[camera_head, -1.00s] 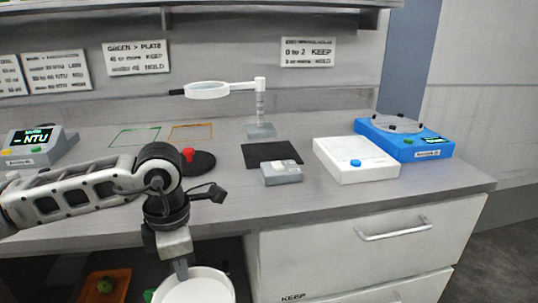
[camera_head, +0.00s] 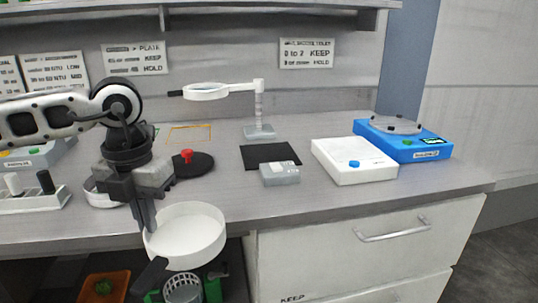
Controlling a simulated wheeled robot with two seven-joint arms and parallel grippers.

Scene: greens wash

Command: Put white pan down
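The white pan (camera_head: 187,246) is a round, shallow, open dish with a dark handle (camera_head: 149,277) pointing down-left. It hangs in front of the counter's front edge, at about the height of the counter top. My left gripper (camera_head: 149,222) points down and is shut on the pan at its left rim. The inside of the pan looks empty. My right gripper is not in view.
Behind my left gripper stands a white round dish (camera_head: 98,193), partly hidden, beside a vial rack (camera_head: 32,199). A black disc with a red knob (camera_head: 187,156), magnifier (camera_head: 206,91), black mat (camera_head: 262,153), grey device (camera_head: 280,175) and white box (camera_head: 352,161) stand rightward. Front-middle counter is clear.

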